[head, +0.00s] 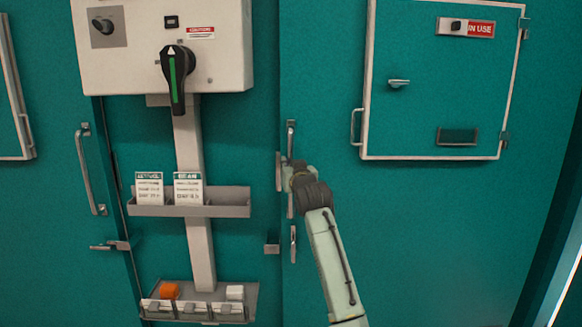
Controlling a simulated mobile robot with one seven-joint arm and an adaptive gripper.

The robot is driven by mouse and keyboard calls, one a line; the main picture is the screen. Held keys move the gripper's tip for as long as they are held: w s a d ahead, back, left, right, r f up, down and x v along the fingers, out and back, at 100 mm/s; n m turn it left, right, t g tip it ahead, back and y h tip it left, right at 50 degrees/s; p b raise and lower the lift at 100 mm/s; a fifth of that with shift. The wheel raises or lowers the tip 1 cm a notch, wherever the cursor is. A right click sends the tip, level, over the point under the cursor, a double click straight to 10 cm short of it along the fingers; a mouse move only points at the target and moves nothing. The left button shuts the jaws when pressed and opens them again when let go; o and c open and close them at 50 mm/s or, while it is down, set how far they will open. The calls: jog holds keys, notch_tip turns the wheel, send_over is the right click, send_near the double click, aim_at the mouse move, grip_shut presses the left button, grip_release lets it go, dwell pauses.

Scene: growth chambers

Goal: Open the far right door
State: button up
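The rightmost door in view is a large teal door (330,90), which looks closed, its left edge just right of the control column. Its vertical metal bar handle (291,135) is near that edge, with its middle hidden by my arm's end. A small lever latch (293,243) sits below the handle. My gripper (288,167) is at the middle of the bar handle, seen from behind. Its fingers are mostly hidden by the wrist, so I cannot tell whether they are around the bar or beside it.
A control box (225,60) with a black and green rotary handle (176,80) is at upper left. Below it are a card shelf (230,203) and a lower tray (252,290). Another teal door has a bar handle (88,170) at left. A white-framed hatch (440,90) is on the right door.

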grip_shut()
jog(key=shift+s, duration=0.1)
dwell(0.4)
